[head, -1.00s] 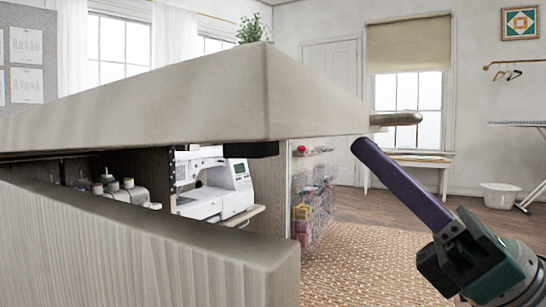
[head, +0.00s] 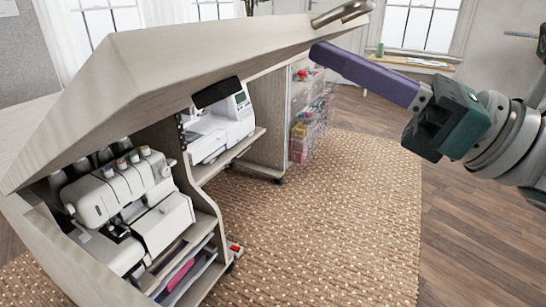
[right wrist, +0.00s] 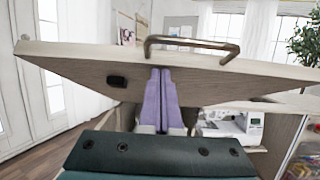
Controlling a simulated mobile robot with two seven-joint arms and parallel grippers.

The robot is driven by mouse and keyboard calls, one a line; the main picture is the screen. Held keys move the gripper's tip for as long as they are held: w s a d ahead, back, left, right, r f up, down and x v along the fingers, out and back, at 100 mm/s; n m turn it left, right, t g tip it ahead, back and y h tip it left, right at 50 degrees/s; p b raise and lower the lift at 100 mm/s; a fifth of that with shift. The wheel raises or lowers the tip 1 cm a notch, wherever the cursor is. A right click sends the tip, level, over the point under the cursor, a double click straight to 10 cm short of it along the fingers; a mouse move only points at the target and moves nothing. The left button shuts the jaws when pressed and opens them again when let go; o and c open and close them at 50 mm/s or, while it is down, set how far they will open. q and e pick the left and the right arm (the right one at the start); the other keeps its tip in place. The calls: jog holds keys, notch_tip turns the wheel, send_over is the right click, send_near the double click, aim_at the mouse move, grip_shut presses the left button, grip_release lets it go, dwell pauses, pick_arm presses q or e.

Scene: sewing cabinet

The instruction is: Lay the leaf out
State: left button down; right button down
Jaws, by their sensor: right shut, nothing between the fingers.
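The leaf (head: 190,62) is a thick pale wooden panel at the top of the sewing cabinet. In the head view it slopes, and part of its underside shows, with a small black block (head: 216,93). A metal bar handle (head: 343,14) sits at its far right edge. My right gripper (head: 318,52) has long purple fingers, shut and empty, with the tips just under the leaf near the handle. In the right wrist view the fingertips (right wrist: 160,72) are at the leaf's underside (right wrist: 65,75), below the handle (right wrist: 190,42). I cannot tell if they touch it. My left gripper is not in view.
Under the leaf, the open cabinet holds a serger (head: 130,205) and a white sewing machine (head: 222,130). The woven rug (head: 340,220) and the floor on the right are clear.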

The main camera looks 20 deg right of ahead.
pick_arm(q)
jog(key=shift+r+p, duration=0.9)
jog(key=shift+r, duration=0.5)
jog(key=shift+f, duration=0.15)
